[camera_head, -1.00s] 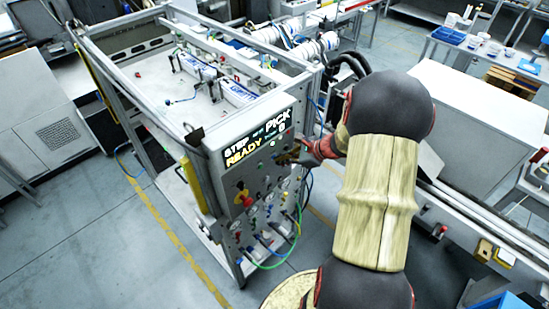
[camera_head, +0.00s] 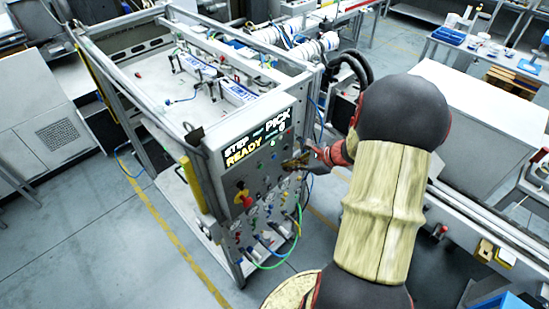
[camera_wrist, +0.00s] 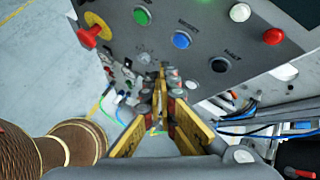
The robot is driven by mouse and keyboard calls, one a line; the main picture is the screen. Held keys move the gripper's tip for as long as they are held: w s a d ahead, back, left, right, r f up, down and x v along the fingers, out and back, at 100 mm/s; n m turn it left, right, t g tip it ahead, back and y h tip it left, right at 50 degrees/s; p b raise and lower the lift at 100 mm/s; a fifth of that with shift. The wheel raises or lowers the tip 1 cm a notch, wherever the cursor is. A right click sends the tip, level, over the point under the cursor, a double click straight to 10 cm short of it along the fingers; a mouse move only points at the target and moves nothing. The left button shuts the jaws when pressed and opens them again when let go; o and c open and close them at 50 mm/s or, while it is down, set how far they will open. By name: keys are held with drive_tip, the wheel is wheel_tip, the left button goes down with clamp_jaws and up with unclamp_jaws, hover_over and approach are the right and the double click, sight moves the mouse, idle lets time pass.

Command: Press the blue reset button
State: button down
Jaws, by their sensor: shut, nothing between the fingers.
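The blue button (camera_wrist: 181,40) is a round cap on the grey control panel (camera_wrist: 205,25) in the wrist view. A green button (camera_wrist: 141,16) is to its upper left and a black button (camera_wrist: 220,64) to its lower right. My gripper (camera_wrist: 161,76) is shut and empty, its yellow fingertips below the blue button in the picture and apart from it. In the head view my gripper (camera_head: 289,163) is at the right side of the panel. I cannot make out the blue button clearly there.
A red knob on a yellow plate (camera_wrist: 95,31), a white button (camera_wrist: 240,12) and a red button (camera_wrist: 273,37) share the panel. The display (camera_head: 256,139) reads STEP, PICK, READY. Cables (camera_head: 284,254) hang below. Clear floor (camera_head: 100,240) lies at the left.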

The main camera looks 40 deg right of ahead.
drive_tip(key=s, duration=0.2)
drive_tip(key=shift+s+d, duration=0.1)
drive_tip(key=shift+s, duration=0.25)
idle(0.7)
drive_tip(key=s+a+f+n+g+h+b, duration=0.1)
drive_tip(key=s+a+f+n+g+b, duration=0.1)
drive_tip(key=s+a+n+g+b, duration=0.85)
drive_tip(key=a+f+n+t+h+b, duration=0.1)
drive_tip(key=a+n+t+b, duration=0.2)
drive_tip(key=a+n+b, duration=0.5)
drive_tip(key=s+a+f+n+t+h+b, duration=0.1)
drive_tip(key=a+n+t+b, duration=0.3)
drive_tip(key=a+n+b, duration=0.5)
drive_tip(key=shift+s+a+f+h, duration=0.25)
drive_tip(key=shift+s+f+h, duration=0.05)
drive_tip(key=shift+f, duration=0.2)
